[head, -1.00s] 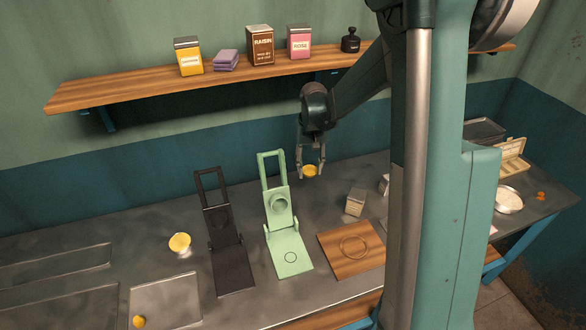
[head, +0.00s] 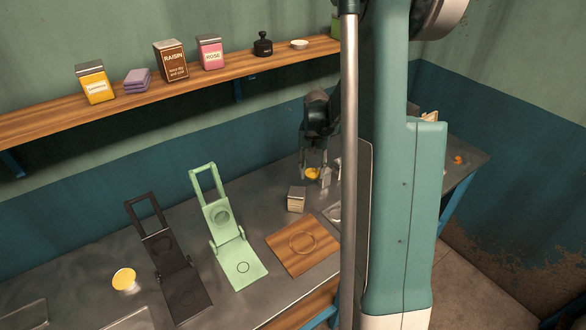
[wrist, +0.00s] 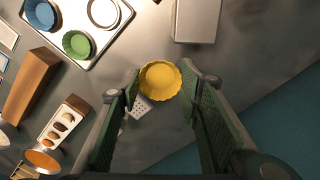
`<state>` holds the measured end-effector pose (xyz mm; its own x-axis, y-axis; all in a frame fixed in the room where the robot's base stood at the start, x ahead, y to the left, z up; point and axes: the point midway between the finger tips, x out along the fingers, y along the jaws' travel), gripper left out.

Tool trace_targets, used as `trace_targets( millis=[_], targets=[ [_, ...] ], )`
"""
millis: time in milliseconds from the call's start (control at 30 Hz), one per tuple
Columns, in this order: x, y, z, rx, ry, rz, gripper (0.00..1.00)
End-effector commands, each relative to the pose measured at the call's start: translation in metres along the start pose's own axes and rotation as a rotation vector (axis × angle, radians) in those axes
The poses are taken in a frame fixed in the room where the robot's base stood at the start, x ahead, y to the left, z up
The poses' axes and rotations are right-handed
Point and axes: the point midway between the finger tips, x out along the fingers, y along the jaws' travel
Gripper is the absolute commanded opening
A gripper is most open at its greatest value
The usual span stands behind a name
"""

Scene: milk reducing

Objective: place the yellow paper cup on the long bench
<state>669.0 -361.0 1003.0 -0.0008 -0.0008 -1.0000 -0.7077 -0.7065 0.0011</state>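The yellow paper cup (head: 313,174) is small and fluted. In the wrist view it (wrist: 160,83) sits between the two fingertips, open side toward the camera. My gripper (head: 315,178) is shut on it, with one dark green finger on each side in the wrist view (wrist: 161,92). The cup is held above the right part of the long grey bench (head: 90,262); the exact height is hard to tell. My own column hides part of the bench to the right.
In the wrist view, a tray (wrist: 92,57) holds a blue cup (wrist: 41,15) and a green cup (wrist: 77,43). In the head view, a small carton (head: 296,199), a wooden board (head: 300,260), a green press (head: 223,228) and a black press (head: 165,258) stand on the bench.

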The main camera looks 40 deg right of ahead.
Motion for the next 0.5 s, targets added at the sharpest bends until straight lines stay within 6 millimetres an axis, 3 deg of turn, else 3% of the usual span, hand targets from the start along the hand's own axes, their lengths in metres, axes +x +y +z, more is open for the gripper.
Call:
trace_targets(
  millis=[167, 300, 500],
  targets=[
    [0.007, 0.051, 0.007, 0.077, 0.0, 0.0, 0.31],
    [0.016, 0.087, 0.028, 0.11, 0.0, 0.0, 0.31],
    [0.026, 0.108, 0.069, 0.084, 0.0, 0.0, 0.31]
  ],
)
